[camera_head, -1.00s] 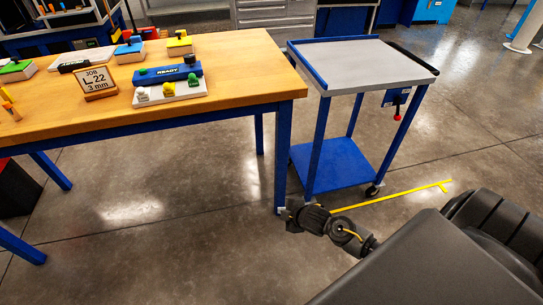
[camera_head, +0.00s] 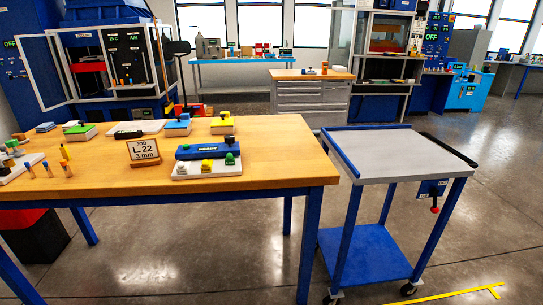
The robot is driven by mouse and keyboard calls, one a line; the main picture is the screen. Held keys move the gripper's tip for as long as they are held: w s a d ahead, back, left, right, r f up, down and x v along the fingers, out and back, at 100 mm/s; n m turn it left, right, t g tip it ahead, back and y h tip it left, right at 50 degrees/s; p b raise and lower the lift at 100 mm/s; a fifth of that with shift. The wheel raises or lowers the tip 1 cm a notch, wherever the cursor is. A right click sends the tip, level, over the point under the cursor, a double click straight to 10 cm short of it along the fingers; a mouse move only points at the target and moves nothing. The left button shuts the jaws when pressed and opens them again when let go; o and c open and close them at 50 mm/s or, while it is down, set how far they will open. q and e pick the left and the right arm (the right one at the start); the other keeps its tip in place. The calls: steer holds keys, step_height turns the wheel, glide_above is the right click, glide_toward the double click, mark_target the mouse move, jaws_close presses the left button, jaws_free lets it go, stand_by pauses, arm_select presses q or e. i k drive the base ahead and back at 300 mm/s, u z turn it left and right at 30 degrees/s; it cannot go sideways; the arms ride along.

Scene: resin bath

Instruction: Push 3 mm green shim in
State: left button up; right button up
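On the wooden table, a blue block marked READY (camera_head: 207,150) sits on a white base (camera_head: 208,174). Along its front are a green knobbed piece (camera_head: 230,158), a yellow one (camera_head: 207,165) and a pale one (camera_head: 181,169). The green piece is at the right end; its thickness and how far in it sits cannot be told. A sign (camera_head: 144,152) to the left reads JOB L 22, 3 mm. Another green block (camera_head: 79,128) on a pale base lies farther back left. Neither of my grippers is in view.
The wooden table (camera_head: 280,178) has bare room right of the READY block. A grey-topped blue cart (camera_head: 395,153) stands close at its right. Blue and yellow blocks (camera_head: 222,122) lie at the table's back, and small pegs at its left. Open floor lies right of the cart.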

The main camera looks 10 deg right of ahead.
mark_target(230, 160)
steer(key=z, duration=0.75)
steer(key=i, duration=0.35)
steer(key=u, duration=1.85)
